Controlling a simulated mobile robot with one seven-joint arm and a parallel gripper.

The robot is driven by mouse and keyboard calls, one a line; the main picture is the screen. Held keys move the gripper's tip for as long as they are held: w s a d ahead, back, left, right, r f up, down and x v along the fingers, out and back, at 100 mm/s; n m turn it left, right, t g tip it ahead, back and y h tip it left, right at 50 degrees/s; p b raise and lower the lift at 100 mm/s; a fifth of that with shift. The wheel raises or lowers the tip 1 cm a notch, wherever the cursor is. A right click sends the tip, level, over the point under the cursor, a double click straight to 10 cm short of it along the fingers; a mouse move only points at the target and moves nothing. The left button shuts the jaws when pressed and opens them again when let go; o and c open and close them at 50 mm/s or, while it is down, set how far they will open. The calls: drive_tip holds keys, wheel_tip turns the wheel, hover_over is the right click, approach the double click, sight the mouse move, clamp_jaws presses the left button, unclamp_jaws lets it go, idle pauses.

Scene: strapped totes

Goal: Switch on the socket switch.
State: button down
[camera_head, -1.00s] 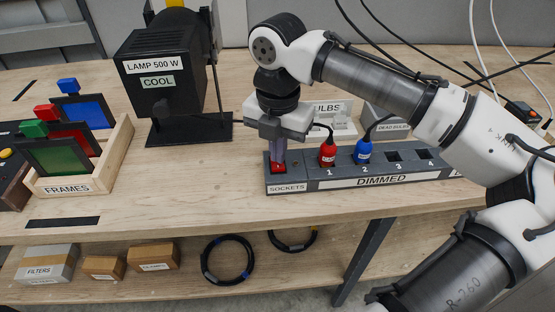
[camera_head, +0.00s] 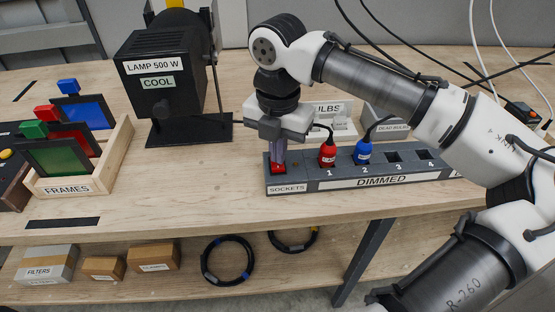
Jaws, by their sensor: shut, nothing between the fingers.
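The socket switch (camera_head: 279,170) is a small red rocker at the left end of the grey socket strip (camera_head: 385,181), above the SOCKETS label. My gripper (camera_head: 278,160) points straight down over it, with its fingers shut and empty. The fingertips are at the red switch and seem to touch it, but I cannot tell for sure. They hide part of the switch, so I cannot read which way the rocker is tilted. A red plug (camera_head: 327,154) sits in socket 1 and a blue plug (camera_head: 362,151) in socket 2.
A black lamp (camera_head: 165,95) labelled LAMP 500 W and COOL stands left of my gripper. A wooden FRAMES tray (camera_head: 110,160) with coloured frames is further left. A bulbs box (camera_head: 346,130) and a dead bulbs box (camera_head: 385,128) stand behind the strip.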

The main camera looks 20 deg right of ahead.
sight(279, 167)
drive_tip(key=shift+f+b, duration=0.45)
drive_tip(key=shift+f, duration=0.5)
idle(1.0)
wheel_tip(279, 167, up, 7)
drive_tip(key=p, duration=0.7)
idle(0.6)
